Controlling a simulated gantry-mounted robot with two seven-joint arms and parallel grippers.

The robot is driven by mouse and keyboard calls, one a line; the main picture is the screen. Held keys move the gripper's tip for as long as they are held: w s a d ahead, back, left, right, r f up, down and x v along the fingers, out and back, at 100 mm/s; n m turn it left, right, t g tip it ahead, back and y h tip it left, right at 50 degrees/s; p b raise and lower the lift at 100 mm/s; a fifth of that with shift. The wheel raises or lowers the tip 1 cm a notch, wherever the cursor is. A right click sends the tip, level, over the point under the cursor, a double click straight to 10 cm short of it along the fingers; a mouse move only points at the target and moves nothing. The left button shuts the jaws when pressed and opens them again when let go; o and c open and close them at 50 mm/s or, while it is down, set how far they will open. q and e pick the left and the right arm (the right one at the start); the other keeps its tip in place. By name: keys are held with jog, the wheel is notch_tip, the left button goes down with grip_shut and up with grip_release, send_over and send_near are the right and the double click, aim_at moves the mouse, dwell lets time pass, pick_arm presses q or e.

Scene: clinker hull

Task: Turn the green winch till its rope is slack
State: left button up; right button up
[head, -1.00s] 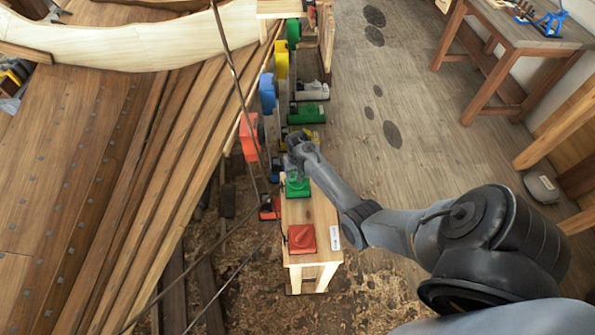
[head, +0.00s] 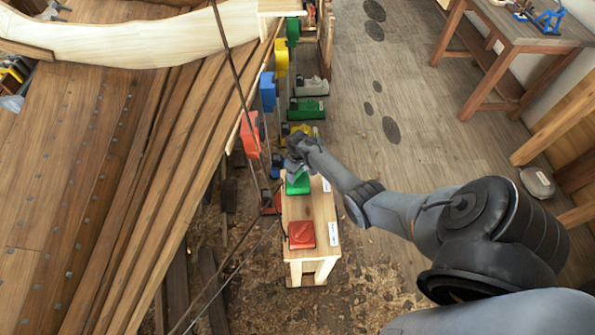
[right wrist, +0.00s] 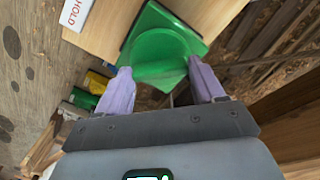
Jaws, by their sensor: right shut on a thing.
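The green winch (head: 298,185) sits on a narrow wooden bench (head: 318,210), beyond a red one (head: 301,235). My right gripper (head: 297,172) is over the green winch and partly covers it. In the right wrist view the two pale fingers of my right gripper (right wrist: 163,85) stand on either side of the raised green part of the winch (right wrist: 160,55), shut on it. Dark ropes (head: 232,60) run past the hull towards the bench. I cannot tell which rope belongs to the green winch, or how taut it is. My left gripper is not in view.
The planked hull (head: 90,180) fills the left side. Red (head: 249,133), blue (head: 268,92), yellow and green blocks line its edge, with more coloured pieces on the floor. A "HOLD" label (right wrist: 76,12) lies on the bench.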

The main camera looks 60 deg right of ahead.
dwell(0.3)
jog(key=o, duration=1)
jog(key=shift+o, duration=0.2)
jog(key=shift+r, duration=0.5)
notch_tip(320, 180, up, 10)
jog(key=p, duration=0.1)
jog(key=shift+p, duration=0.35)
jog(key=shift+f, duration=0.15)
